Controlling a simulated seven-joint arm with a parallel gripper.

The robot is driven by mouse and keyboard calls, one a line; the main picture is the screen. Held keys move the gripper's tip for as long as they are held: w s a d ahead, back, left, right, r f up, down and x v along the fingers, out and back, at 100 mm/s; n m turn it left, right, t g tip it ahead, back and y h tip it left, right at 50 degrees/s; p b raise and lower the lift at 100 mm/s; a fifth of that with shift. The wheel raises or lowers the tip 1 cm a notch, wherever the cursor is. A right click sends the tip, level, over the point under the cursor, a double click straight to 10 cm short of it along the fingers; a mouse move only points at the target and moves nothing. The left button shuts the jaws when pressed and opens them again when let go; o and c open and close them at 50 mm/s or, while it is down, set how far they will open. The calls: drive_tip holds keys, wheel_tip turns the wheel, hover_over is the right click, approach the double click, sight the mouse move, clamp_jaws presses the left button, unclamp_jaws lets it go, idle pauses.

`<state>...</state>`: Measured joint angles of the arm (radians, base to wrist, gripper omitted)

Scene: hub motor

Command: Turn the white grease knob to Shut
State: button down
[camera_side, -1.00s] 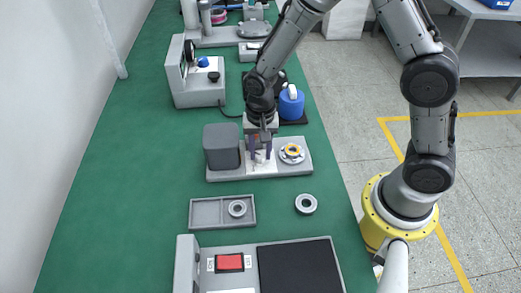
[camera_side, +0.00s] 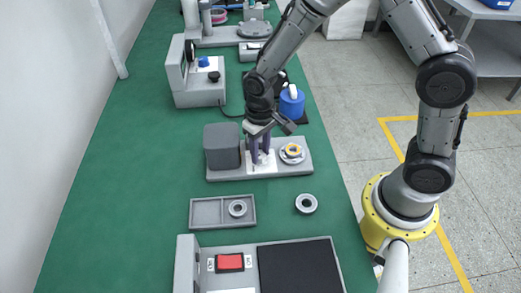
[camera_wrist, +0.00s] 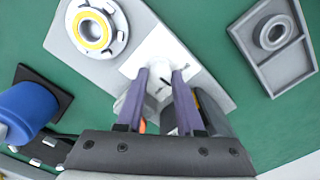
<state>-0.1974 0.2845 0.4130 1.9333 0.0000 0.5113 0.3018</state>
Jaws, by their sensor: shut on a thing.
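The white grease knob (camera_wrist: 158,87) sits on a white label plate (camera_wrist: 160,48) in the middle of a grey base (camera_side: 228,174). In the wrist view my gripper (camera_wrist: 162,82) has its two purple fingers on either side of the knob, shut on it. In the side view my gripper (camera_side: 262,158) stands over the plate, and its fingers hide most of the knob. The lettering on the plate is too small to read, so the knob's setting cannot be told.
A dark grey block (camera_side: 221,146) stands on the base just left of my gripper. A round holder with a yellow ring (camera_side: 292,151) is on the right. A tray (camera_side: 207,212) and a loose ring (camera_side: 306,204) lie in front. A blue cylinder (camera_side: 291,104) stands behind.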

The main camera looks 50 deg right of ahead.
sight(260, 155)
drive_tip(key=n, duration=0.7)
drive_tip(key=shift+r, duration=0.1)
idle(0.6)
drive_tip(key=c, duration=0.5)
unclamp_jaws()
drive_tip(key=shift+c, duration=0.2)
wheel_tip(260, 155, up, 14)
